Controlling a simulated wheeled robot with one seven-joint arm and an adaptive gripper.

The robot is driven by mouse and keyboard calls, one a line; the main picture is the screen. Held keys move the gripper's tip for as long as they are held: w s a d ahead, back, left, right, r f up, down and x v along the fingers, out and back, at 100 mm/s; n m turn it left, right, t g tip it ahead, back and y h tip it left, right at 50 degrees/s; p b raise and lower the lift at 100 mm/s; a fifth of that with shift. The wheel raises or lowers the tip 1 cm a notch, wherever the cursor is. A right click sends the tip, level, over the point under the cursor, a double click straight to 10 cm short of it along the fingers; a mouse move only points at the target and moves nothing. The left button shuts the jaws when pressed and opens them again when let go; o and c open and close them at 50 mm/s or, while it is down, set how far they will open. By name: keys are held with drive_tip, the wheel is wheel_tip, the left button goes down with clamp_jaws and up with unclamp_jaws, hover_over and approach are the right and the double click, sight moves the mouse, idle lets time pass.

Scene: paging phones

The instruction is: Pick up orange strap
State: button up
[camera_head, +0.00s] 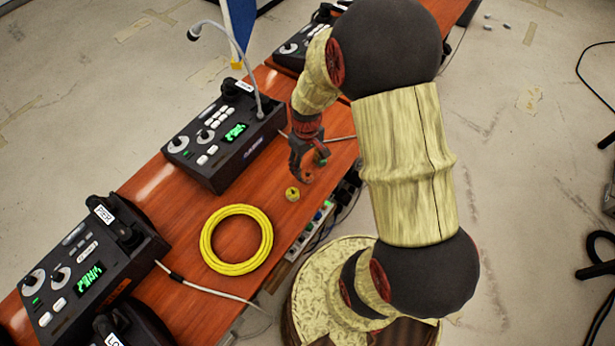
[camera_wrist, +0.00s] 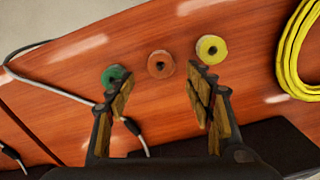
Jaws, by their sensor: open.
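The orange strap is a small orange roll with a hole in its middle (camera_wrist: 161,64). It lies on the wooden table between a green roll (camera_wrist: 115,76) and a yellow roll (camera_wrist: 211,48) in the wrist view. My gripper (camera_wrist: 160,95) is open and empty, with its fingers spread either side of the orange roll's line and the roll just beyond the fingertips. In the head view my gripper (camera_head: 304,165) is over the table's right edge. The yellow roll (camera_head: 292,194) shows beside it there. I cannot clearly tell the orange roll from my gripper in that view.
A yellow cable coil (camera_head: 204,240) lies left of the rolls. Black paging phones (camera_head: 222,170) stand along the table (camera_head: 180,215), one with a gooseneck microphone. A white cable (camera_wrist: 50,88) runs at left in the wrist view. Sockets and cables (camera_head: 310,232) hang along the near edge.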

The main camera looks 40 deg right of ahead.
sight(306, 174)
wheel_tip(306, 174, down, 4)
drive_tip(key=shift+f+b, duration=0.2)
drive_tip(key=shift+b, duration=0.6)
drive_tip(key=shift+c, duration=1.1)
drive_tip(key=c, duration=0.7)
drive_tip(key=shift+r, duration=0.15)
